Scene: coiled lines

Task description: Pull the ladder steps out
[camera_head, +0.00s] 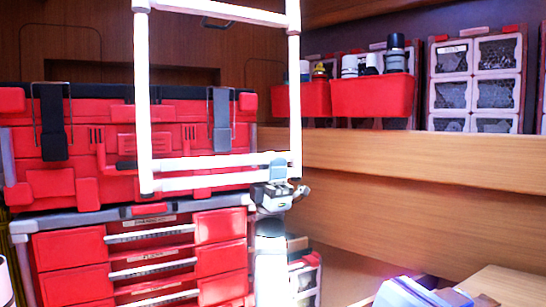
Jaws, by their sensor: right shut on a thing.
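The white ladder (143,95) stands upright in the middle of the head view, with two long rails and cross bars near the top and bottom. Its lowest bars lie close together, one just above the other. My right gripper (277,175) is at the ladder's lower right corner, shut on the lower bar beside the right rail. My right arm rises to it from below. The fingers partly hide the bar there. My left gripper is not in view.
Red tool cases (85,180) are stacked behind the ladder at left, with a red drawer unit (70,250) below. Red bins (372,98) stand on a wooden shelf (420,160) at right. A blue-white item (405,292) and a wooden box (510,285) are at bottom right.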

